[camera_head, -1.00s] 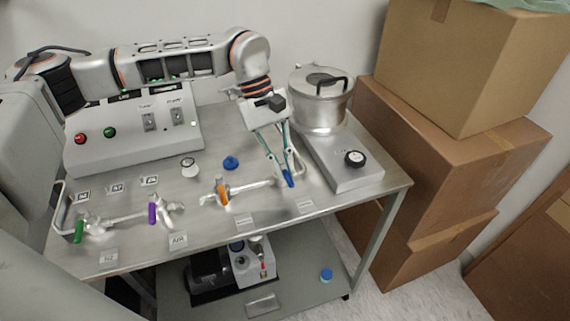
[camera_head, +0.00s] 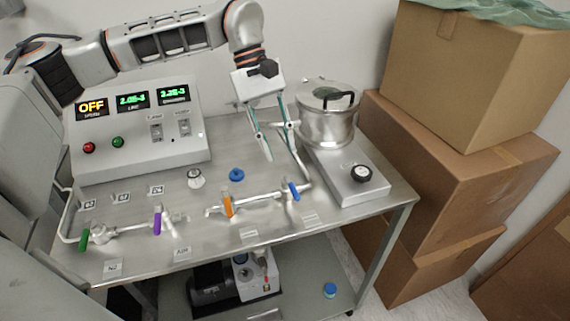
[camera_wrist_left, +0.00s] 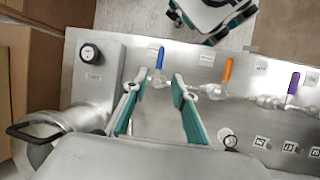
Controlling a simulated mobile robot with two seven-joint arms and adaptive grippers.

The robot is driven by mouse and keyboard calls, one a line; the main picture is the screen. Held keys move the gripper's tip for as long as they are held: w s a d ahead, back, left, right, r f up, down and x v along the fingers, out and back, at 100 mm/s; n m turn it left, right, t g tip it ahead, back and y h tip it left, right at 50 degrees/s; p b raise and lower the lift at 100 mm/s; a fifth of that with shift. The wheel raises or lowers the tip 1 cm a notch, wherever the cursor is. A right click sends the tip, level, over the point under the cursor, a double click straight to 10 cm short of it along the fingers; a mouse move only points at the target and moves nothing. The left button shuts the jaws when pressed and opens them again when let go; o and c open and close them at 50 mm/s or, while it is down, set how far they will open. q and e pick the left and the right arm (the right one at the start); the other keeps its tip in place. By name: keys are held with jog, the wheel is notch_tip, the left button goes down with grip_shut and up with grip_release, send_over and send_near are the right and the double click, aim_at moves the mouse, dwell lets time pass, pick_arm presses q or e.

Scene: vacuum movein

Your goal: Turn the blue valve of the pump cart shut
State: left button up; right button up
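The blue valve handle (camera_head: 294,191) is at the right end of the pipe on the cart top (camera_head: 340,208), lying crosswise to the pipe. It also shows in the left wrist view (camera_wrist_left: 160,59), pointing toward the cart's front edge. My left gripper (camera_head: 284,163) is open and empty, above and behind the blue handle and apart from it. In the left wrist view its two fingers (camera_wrist_left: 154,84) are spread, with the blue handle beyond the gap between the tips.
An orange handle (camera_head: 228,206) sits left of the blue one, then purple (camera_head: 157,223) and green (camera_head: 83,239) handles. A metal pot (camera_head: 328,125) and a black knob (camera_head: 361,173) stand right. The control box (camera_head: 140,140) is behind; cartons (camera_head: 455,190) stand right of the cart.

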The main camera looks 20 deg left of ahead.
pick_arm(q)
jog(key=v, duration=0.3)
jog(key=shift+r, duration=0.25)
dwell(0.4)
